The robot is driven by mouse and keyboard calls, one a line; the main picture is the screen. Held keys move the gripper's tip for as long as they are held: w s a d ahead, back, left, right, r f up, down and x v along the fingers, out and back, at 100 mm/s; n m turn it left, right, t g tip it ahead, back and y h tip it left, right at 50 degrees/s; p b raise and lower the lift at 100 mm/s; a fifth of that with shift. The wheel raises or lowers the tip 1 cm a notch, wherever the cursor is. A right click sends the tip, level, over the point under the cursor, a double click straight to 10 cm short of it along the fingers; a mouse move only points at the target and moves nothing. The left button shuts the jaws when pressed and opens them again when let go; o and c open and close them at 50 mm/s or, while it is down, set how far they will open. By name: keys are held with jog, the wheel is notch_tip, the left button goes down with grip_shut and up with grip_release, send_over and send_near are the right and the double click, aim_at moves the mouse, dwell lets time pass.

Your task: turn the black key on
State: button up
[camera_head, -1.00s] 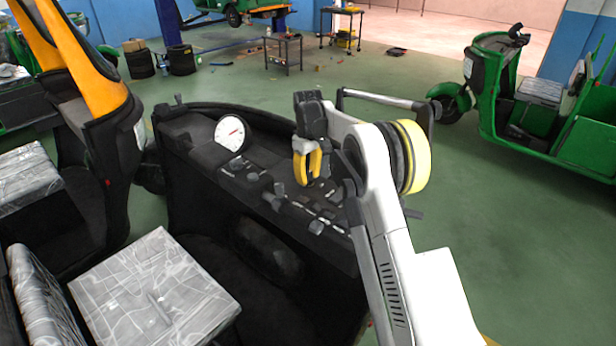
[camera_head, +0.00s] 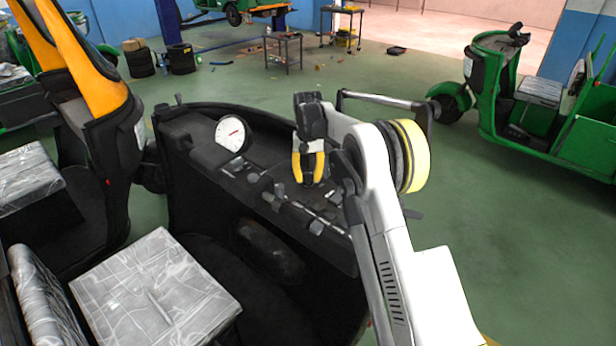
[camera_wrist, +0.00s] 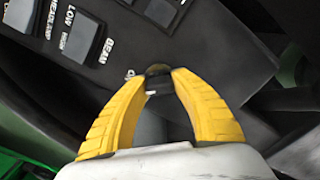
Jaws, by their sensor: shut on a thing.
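My gripper (camera_head: 309,182) is over the right part of the black dashboard (camera_head: 206,157), its yellow fingers pointing down to the panel. In the wrist view my gripper (camera_wrist: 158,78) has its fingertips closed on the small black key (camera_wrist: 157,87), which sits at the panel. The fingertips cover part of the key. White lettering, partly hidden, shows on the panel just left of the tips. In the head view the key is too small and too hidden to make out.
Rocker switches (camera_wrist: 84,38) with white labels lie left of the fingers in the wrist view. A round white gauge (camera_head: 231,134) stands on the dashboard. A grey seat (camera_head: 155,298) is in front. A green rickshaw (camera_head: 545,105) stands right, with open floor between.

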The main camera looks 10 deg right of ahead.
aim_at(308, 174)
jog(key=shift+m, duration=1.2)
jog(key=o, duration=1.2)
jog(key=shift+r, duration=0.1)
notch_tip(308, 174, up, 12)
jog(key=shift+f, duration=0.1)
